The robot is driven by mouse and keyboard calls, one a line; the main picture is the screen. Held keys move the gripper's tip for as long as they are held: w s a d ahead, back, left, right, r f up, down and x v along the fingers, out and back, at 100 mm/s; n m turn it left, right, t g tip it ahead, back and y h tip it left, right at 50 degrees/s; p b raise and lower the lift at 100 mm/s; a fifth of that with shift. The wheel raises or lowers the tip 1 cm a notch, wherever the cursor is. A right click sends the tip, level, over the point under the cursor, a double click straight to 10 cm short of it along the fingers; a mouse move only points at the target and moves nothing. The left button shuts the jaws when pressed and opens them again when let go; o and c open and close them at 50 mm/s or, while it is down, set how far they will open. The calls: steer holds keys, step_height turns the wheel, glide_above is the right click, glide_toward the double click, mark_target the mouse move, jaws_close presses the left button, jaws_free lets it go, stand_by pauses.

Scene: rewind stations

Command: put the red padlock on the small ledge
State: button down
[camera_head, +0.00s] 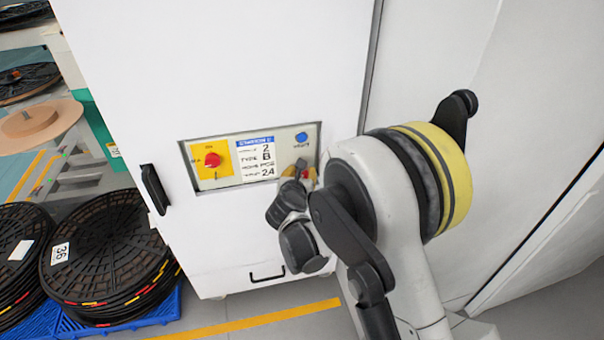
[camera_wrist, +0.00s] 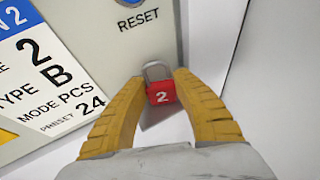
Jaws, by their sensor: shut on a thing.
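In the head view my gripper (camera_head: 304,180) is at the lower right of the control panel, and the padlock is mostly hidden there.
The control panel carries a red knob on a yellow plate (camera_head: 212,160), a label card (camera_head: 255,160) and a blue RESET button (camera_head: 302,137). A black door handle (camera_head: 154,189) sticks out at the left. Black reels (camera_head: 107,255) are stacked on a blue pallet (camera_head: 150,312) at lower left.

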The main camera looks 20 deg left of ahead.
steer(key=shift+f, duration=0.15)
steer(key=c, duration=1.3)
jaws_free()
steer(key=shift+c, duration=0.2)
